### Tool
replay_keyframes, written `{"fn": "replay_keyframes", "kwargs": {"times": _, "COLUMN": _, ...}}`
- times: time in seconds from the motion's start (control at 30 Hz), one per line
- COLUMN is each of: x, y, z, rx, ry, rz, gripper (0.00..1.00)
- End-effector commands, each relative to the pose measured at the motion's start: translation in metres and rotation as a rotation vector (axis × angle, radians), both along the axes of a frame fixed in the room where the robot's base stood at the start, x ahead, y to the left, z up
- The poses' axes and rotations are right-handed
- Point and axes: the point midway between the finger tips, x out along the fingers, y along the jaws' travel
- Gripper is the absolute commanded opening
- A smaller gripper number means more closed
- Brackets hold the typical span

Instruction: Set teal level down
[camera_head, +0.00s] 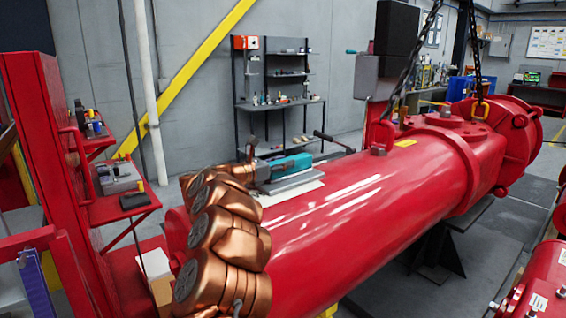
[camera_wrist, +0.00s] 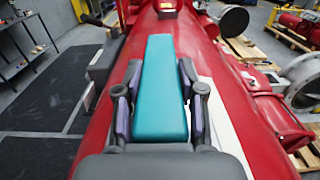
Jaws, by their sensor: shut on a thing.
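The teal level (camera_wrist: 164,85) is a long flat bar held lengthwise between the two fingers of my gripper (camera_wrist: 160,78) in the wrist view. In the head view the level (camera_head: 288,164) is over the top of the big red cylinder (camera_head: 350,205), at the end of my copper-coloured arm. My gripper (camera_head: 262,168) is shut on its near part there. A grey flat piece (camera_head: 290,182) and a white sheet (camera_head: 292,194) show under the level on the cylinder. I cannot tell whether the level touches what is below it.
A chain (camera_head: 410,65) hangs over the cylinder's far end. A red side shelf (camera_head: 120,205) with small items stands at left. A workbench (camera_head: 285,103) stands by the back wall. The cylinder's top beyond the level is largely clear.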

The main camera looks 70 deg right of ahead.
Motion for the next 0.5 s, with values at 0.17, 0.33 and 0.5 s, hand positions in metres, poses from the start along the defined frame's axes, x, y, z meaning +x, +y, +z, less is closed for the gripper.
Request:
{"fn": "replay_keyframes", "kwargs": {"times": 0.17, "x": 0.0005, "y": 0.0001, "z": -0.0006, "rx": -0.002, "ry": 0.000, "rz": 0.001, "gripper": 0.00}}
{"fn": "replay_keyframes", "kwargs": {"times": 0.33, "x": 0.0007, "y": 0.0002, "z": -0.0012, "rx": -0.001, "ry": 0.000, "rz": 0.001, "gripper": 0.45}}
{"fn": "replay_keyframes", "kwargs": {"times": 0.5, "x": 0.0007, "y": 0.0002, "z": -0.0013, "rx": 0.000, "ry": 0.000, "rz": 0.001, "gripper": 0.63}}
